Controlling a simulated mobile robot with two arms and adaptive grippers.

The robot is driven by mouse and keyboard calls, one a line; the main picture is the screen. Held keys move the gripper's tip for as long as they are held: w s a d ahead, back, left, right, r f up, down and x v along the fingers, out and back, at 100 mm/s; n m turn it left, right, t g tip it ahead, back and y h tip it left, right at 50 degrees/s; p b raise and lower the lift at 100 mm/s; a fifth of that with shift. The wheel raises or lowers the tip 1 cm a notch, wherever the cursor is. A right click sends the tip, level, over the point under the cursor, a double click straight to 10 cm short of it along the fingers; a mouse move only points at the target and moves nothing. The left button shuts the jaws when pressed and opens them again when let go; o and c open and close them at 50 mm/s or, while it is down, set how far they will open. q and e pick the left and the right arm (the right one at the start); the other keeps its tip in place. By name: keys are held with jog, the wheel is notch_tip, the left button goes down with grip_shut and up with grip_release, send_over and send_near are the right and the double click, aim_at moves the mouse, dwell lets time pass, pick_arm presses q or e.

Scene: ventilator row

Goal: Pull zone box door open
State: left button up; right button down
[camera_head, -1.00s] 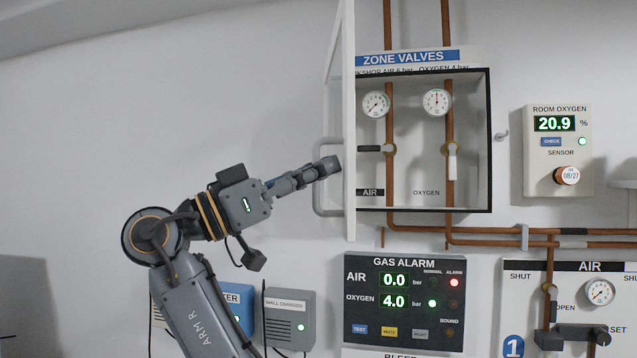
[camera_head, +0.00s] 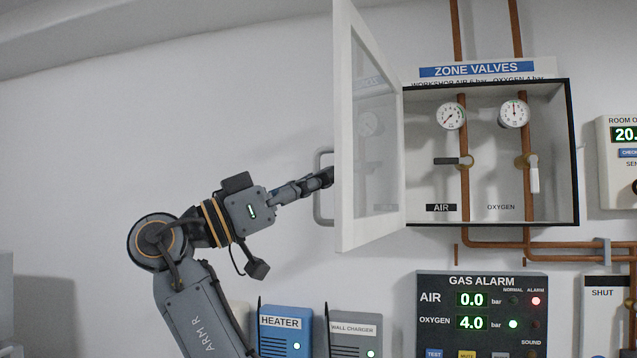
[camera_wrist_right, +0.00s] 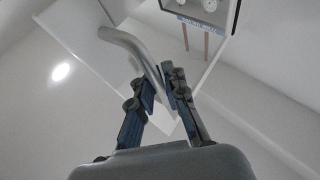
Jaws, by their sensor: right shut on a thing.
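The zone box door (camera_head: 346,130) has a white frame and a clear pane. It stands wide open, swung out to the left of the zone box (camera_head: 490,223). Its grey bar handle (camera_head: 319,190) is on the door's outer face. My right gripper (camera_head: 324,180) is at the handle, its fingertips partly hidden by the door edge. In the right wrist view my right gripper (camera_wrist_right: 160,88) has its fingers closed on either side of the handle (camera_wrist_right: 130,42). My left gripper is not in view.
Inside the box are two gauges and two valves, the air lever (camera_head: 446,161) sideways and the oxygen lever (camera_head: 534,179) hanging down. Below are the gas alarm panel (camera_head: 482,310), a heater box (camera_head: 286,333) and a wall charger (camera_head: 354,338).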

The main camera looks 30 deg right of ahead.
jog(key=shift+f, duration=0.1)
jog(key=c, duration=1.4)
grip_release()
jog(key=shift+a, duration=0.15)
jog(key=shift+s+a, duration=0.1)
jog(key=shift+a, duration=0.1)
jog(key=v, duration=1.2)
jog(key=shift+a, duration=0.1)
